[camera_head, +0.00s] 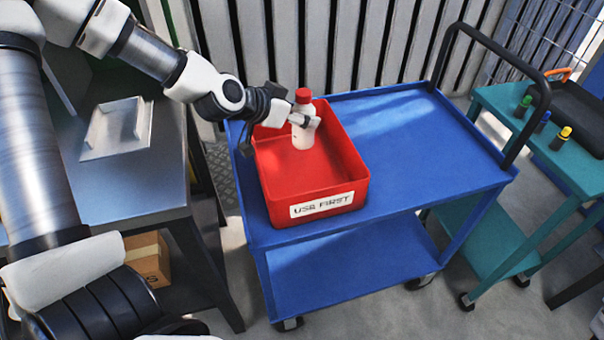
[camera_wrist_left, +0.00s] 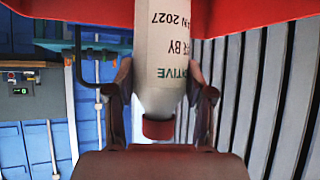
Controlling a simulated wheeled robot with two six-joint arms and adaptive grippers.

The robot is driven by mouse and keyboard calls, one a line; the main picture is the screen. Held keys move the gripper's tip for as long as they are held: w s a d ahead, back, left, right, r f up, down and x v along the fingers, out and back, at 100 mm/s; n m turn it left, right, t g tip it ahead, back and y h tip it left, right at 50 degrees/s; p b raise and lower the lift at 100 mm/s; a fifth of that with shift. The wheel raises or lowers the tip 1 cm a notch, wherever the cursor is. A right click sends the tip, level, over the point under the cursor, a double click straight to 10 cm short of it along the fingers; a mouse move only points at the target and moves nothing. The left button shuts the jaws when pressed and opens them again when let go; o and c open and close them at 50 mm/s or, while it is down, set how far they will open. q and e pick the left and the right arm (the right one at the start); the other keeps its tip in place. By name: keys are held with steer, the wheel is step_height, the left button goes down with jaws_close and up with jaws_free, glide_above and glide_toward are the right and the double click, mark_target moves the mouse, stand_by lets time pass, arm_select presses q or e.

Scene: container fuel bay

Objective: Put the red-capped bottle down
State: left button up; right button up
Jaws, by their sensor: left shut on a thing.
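The white bottle with a red cap (camera_head: 303,125) is upright in the back part of a red bin (camera_head: 280,190) labelled "USE FIRST". My left gripper (camera_head: 308,121) reaches in from the left and is shut on the bottle's upper body, below the cap. In the left wrist view the bottle (camera_wrist_left: 165,50) sits between the fingers, upside down in the picture, with part of its printed label showing. I cannot tell whether its base touches the bin floor. My right gripper is not in view.
The bin stands on a blue cart (camera_head: 420,130) with free top to its right. A grey table (camera_head: 120,190) with a shallow tray (camera_head: 118,128) is at left. A teal cart (camera_head: 500,105) at right holds several small capped bottles and a black tray.

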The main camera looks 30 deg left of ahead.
mark_target(301, 147)
arm_select(q)
step_height(301, 147, down, 9)
steer(key=b, duration=0.2)
steer(key=shift+f+b, duration=0.15)
steer(key=shift+b, duration=0.15)
steer(key=shift+s+f, duration=0.1)
steer(key=o, duration=1.3)
